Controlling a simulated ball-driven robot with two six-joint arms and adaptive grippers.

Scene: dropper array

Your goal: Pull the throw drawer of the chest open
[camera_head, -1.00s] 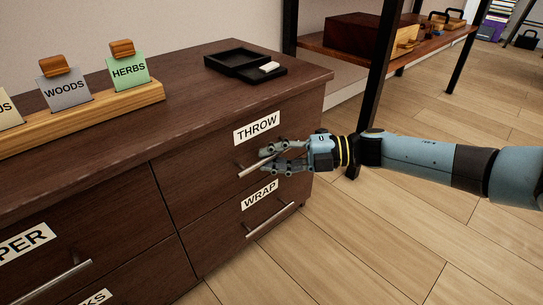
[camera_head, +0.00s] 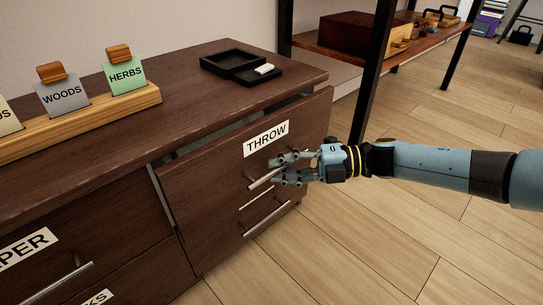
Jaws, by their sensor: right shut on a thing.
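The dark wood chest (camera_head: 120,205) fills the left and middle of the view. Its throw drawer (camera_head: 215,190), labelled THROW (camera_head: 266,138), stands partly out, with a gap along its top and left edges. My right gripper (camera_head: 276,170) is shut on the bar handle (camera_head: 260,181) of this drawer. The fingers cover the handle's right part. The drawer's inside is mostly hidden behind its front. My left gripper is not in view.
The drawer below, with a bar handle (camera_head: 268,219), is closed, its label mostly hidden. An open black box (camera_head: 234,61) and a wooden card rack (camera_head: 95,119) stand on top. A black-legged shelf (camera_head: 375,75) is behind my right arm. Floor on the right is clear.

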